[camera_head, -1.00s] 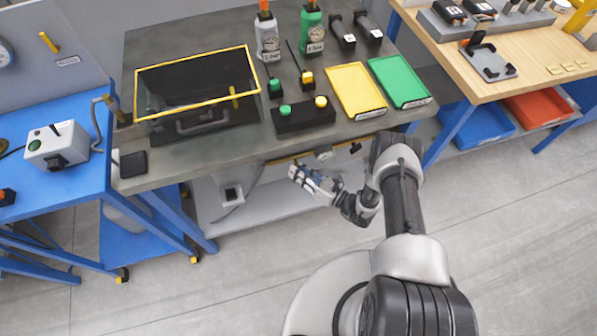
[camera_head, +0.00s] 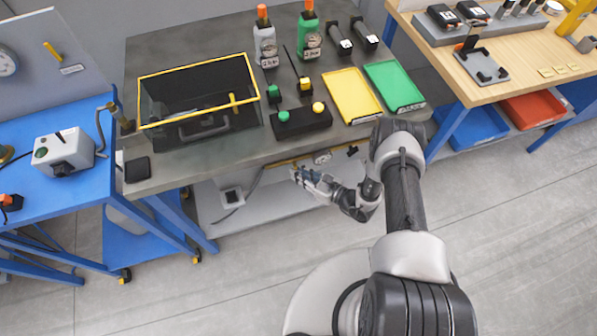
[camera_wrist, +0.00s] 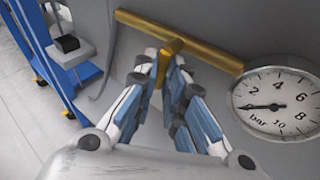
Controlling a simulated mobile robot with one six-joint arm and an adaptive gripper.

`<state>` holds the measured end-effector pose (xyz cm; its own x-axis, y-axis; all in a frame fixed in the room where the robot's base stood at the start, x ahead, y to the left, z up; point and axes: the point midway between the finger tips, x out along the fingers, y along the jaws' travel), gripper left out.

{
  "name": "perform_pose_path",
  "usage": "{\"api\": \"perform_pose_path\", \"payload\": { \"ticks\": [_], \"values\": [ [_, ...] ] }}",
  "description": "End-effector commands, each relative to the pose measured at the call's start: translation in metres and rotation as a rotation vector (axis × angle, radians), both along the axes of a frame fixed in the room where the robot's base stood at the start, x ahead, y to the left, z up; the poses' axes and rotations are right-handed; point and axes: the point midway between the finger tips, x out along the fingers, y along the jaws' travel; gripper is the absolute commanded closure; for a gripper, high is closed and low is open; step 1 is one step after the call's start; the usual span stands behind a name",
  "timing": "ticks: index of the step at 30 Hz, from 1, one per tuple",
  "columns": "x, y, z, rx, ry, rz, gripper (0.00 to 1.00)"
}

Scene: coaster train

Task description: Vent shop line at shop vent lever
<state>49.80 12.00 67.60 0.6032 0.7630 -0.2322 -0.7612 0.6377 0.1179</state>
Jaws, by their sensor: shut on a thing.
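In the wrist view my gripper (camera_wrist: 168,85) is shut on a yellow lever (camera_wrist: 172,48) that sticks out from a brass-coloured pipe (camera_wrist: 205,55). A round pressure gauge (camera_wrist: 278,103) marked "bar" sits at the right end of the pipe; its needle points left, near the 2. In the head view my gripper (camera_head: 298,176) is below the front edge of the grey workbench, in front of the pipe, and hides the lever. The gauge (camera_head: 322,157) shows small under the bench edge.
The grey bench (camera_head: 210,165) overhangs my gripper and carries a yellow-rimmed clear box (camera_head: 255,98), a two-button box (camera_head: 302,120), yellow (camera_head: 352,96) and green (camera_head: 394,86) trays and bottles. A blue table (camera_head: 85,185) stands left. The floor in front is open.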

Motion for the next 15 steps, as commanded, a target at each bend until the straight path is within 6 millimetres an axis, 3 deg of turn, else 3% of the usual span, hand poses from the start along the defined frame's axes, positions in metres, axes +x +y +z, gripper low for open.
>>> {"api": "perform_pose_path", "payload": {
  "ticks": [15],
  "values": [
    [0.0018, -0.0030, 0.0033, -0.149, -0.047, 0.000, 1.00]
  ]
}}
